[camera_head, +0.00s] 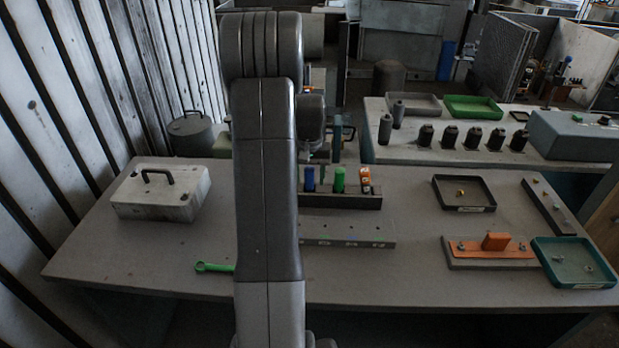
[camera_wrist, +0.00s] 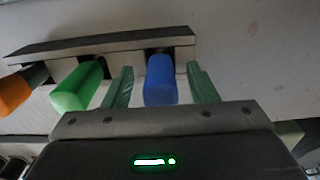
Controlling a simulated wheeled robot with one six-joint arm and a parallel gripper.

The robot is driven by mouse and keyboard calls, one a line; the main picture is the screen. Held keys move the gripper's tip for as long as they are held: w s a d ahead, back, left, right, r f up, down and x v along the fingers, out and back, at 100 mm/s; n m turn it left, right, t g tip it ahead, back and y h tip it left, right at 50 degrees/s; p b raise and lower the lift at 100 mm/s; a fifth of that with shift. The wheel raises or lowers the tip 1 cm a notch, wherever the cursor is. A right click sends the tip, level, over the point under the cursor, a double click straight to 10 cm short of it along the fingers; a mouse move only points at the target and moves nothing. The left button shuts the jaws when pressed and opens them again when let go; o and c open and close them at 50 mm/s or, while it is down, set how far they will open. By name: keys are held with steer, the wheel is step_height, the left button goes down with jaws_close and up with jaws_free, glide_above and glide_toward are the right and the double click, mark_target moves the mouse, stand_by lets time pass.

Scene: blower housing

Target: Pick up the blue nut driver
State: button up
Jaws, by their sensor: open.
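The blue nut driver (camera_head: 310,178) stands upright in a dark rack (camera_head: 345,202) on the table, at the left of the handles that show. In the wrist view its blue handle (camera_wrist: 160,80) lies between the two green fingers of my gripper (camera_wrist: 162,88). The fingers are open, with a visible gap on each side of the handle. In the head view my arm covers part of the rack's left side, and the fingertips are hard to make out.
A green handle (camera_head: 340,180) and an orange one (camera_head: 365,181) stand in the same rack to the right. A grey block with holes (camera_head: 345,232) lies in front. A green wrench (camera_head: 213,267) and a white case (camera_head: 160,192) are left; a black tray (camera_head: 464,207) is right.

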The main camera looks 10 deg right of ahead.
steer(key=shift+f, duration=0.7)
jaws_close()
steer(key=shift+r+b, duration=0.65)
steer(key=shift+r, duration=4.4)
